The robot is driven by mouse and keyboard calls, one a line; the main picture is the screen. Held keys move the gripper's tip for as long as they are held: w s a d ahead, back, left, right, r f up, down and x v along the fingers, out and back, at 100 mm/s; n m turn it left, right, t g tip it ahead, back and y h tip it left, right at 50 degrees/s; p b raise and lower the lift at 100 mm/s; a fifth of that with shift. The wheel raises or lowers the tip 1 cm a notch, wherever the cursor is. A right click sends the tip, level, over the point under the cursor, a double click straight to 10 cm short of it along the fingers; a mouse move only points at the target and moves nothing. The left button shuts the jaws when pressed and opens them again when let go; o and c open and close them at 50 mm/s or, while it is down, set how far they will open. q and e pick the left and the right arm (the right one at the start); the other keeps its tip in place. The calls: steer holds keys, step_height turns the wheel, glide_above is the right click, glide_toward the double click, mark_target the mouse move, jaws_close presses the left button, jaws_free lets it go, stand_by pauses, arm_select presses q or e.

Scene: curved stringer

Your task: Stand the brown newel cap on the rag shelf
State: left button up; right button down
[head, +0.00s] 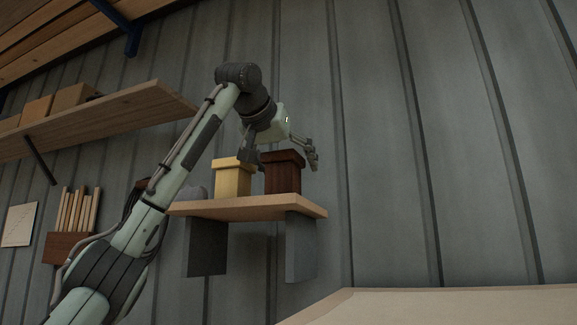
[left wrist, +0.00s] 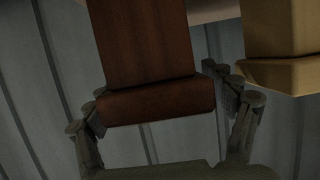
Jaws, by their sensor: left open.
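In the left wrist view the brown cap (left wrist: 150,60) lies between the open fingers (left wrist: 160,100), and a gap shows at the right finger. Contact at the left finger is hard to tell. My right gripper is in neither view.
A yellow cap (head: 232,180) stands close to the left of the brown one, near a finger. A grey rounded thing (head: 194,192) sits farther left. A longer shelf (head: 110,118) with boxes is at upper left. The wall at right is clear.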

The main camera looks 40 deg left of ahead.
arm_select(q)
steer(key=b+v, duration=0.2)
steer(key=v, duration=1)
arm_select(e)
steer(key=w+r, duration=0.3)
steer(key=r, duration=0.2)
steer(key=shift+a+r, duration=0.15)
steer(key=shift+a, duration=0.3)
